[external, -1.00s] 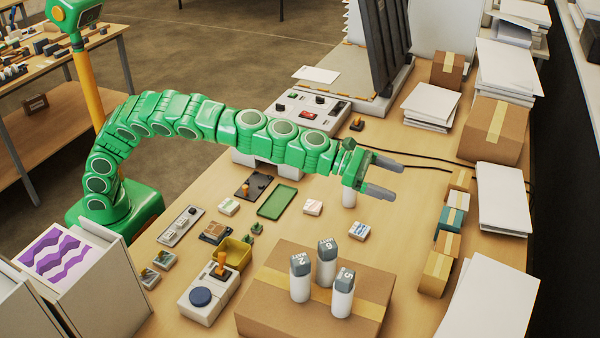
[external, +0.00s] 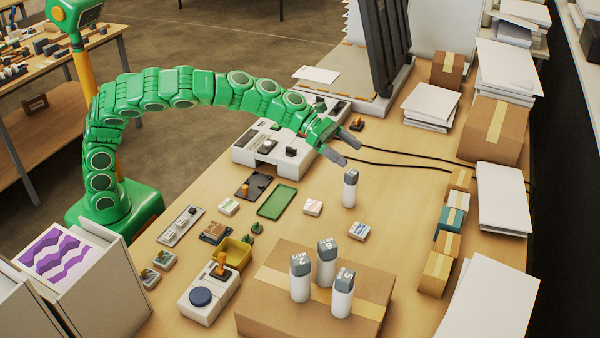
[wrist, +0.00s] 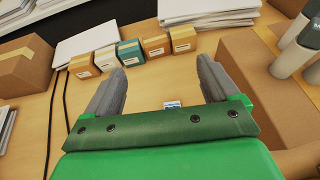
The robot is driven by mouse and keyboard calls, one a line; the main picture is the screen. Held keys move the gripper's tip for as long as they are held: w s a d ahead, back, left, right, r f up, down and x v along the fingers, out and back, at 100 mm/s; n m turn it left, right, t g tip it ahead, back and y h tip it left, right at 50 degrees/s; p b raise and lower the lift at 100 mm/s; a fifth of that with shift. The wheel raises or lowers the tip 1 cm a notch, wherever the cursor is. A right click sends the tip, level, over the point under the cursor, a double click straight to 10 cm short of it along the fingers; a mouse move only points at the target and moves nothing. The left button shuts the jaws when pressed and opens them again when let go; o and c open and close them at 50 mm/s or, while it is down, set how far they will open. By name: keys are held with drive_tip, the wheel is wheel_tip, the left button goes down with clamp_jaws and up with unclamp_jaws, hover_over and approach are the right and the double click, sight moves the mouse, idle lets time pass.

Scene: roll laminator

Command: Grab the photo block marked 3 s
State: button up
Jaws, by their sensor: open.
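Several small photo blocks lie on the table. One pale block with a pink-red mark (external: 313,207) is near the green tray. Another whitish block (external: 359,231) lies right of it, and a third (external: 228,207) lies left of the tray. My gripper (external: 347,148) is open and empty, above the table behind the standing bottle. In the wrist view, a small blue-white block (wrist: 172,104) shows between the fingers (wrist: 162,64), partly hidden by the gripper body.
A grey-capped white bottle (external: 349,190) stands alone near my gripper. Several similar ones stand on a cardboard box (external: 260,290) in front. The laminator (external: 262,148) is under my arm. Small cartons (external: 437,274) and paper stacks line the right. Table between blocks and cartons is clear.

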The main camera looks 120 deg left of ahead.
approach(362, 229)
drive_tip(key=shift+w+d+r, duration=0.1)
drive_tip(key=shift+w+d, duration=0.3)
drive_tip(key=shift+w, duration=0.15)
drive_tip(key=shift+x, duration=0.95)
drive_tip(key=shift+f+x, duration=0.25)
drive_tip(key=shift+x, duration=1.55)
drive_tip(key=shift+a+x, duration=0.25)
drive_tip(key=shift+x, duration=0.75)
drive_tip(key=c, duration=1.1)
